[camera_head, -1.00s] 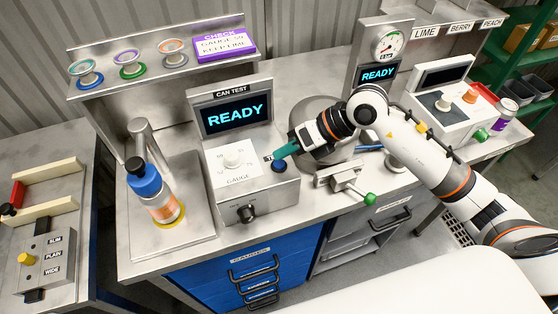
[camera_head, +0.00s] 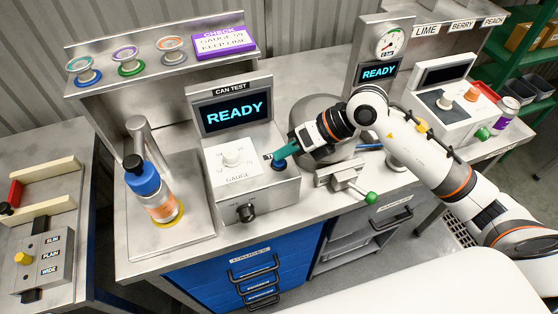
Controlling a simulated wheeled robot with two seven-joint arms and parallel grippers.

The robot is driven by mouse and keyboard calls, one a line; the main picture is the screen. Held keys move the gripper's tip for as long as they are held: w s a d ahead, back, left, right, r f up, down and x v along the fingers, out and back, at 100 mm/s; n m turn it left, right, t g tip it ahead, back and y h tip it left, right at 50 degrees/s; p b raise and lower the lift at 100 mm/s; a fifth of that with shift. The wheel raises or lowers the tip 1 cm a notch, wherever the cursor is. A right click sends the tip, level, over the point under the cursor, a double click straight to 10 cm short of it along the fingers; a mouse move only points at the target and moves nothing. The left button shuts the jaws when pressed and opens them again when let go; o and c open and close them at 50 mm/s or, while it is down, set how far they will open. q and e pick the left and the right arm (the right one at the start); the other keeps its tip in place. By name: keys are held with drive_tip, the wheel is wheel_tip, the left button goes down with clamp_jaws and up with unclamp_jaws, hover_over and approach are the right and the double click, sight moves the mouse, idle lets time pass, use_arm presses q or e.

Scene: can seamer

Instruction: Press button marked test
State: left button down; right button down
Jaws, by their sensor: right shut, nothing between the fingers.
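The can test station (camera_head: 250,180) stands on the steel bench. Its screen (camera_head: 234,114) reads READY under a CAN TEST sign. Its sloped panel has a white GAUGE dial (camera_head: 232,157), a dark blue button (camera_head: 279,165) and a black knob (camera_head: 245,212) on the front. Any label by the button is hidden or too small to read. My right gripper (camera_head: 268,157) is shut and empty, its green fingers reaching in from the right, with the tips at the panel between dial and button. I cannot tell whether they touch anything. My left gripper is not in view.
A shelf above holds several ringed discs and a purple CHECK sign (camera_head: 224,43). A clamp with a green knob (camera_head: 370,198) sits right of the station. Bare bench lies at the front.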

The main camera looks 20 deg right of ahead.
drive_tip(key=shift+f+b, duration=0.4)
drive_tip(key=shift+b, duration=0.05)
idle(0.6)
drive_tip(key=shift+r+p, duration=0.55)
drive_tip(key=shift+r, duration=0.3)
drive_tip(key=shift+r, duration=0.1)
wheel_tip(320, 180, up, 5)
drive_tip(key=p, duration=0.3)
idle(0.5)
